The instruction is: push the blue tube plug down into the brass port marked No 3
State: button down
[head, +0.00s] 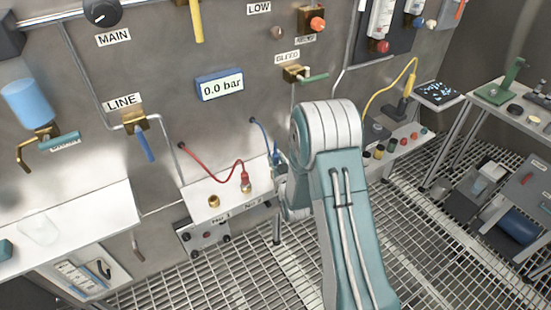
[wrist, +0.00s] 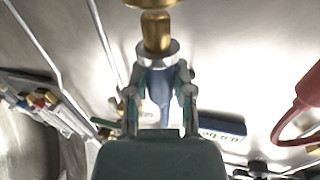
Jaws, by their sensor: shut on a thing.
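My gripper (wrist: 160,80) is shut on the blue tube plug (wrist: 158,92) in the wrist view. The plug has a grey collar and a brass nose (wrist: 156,32) pointing to the top of the picture. A brass ring-shaped part (wrist: 150,3), likely a port, is cut off by the top edge just beyond the nose. I cannot tell whether they touch. In the head view, my gripper (head: 277,163) is at the right end of the white shelf (head: 190,192), mostly hidden by my arm. The blue tube (head: 262,132) runs from the wall to it. The No 3 marking is not readable.
A red plug (head: 246,186) stands in a port left of my gripper, its red hose looping to the wall. An empty brass port (head: 214,202) is further left. A yellow cable (head: 385,88) and side bench (head: 398,140) lie to the right. The display (head: 220,85) reads 0.0 bar.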

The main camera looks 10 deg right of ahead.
jog(key=shift+f, duration=1.25)
jog(key=shift+c, duration=2)
grip_release()
jog(key=shift+s+f, duration=0.1)
jog(key=s, duration=1.1)
jog(key=shift+s+d, duration=0.35)
jog(key=shift+s, duration=0.05)
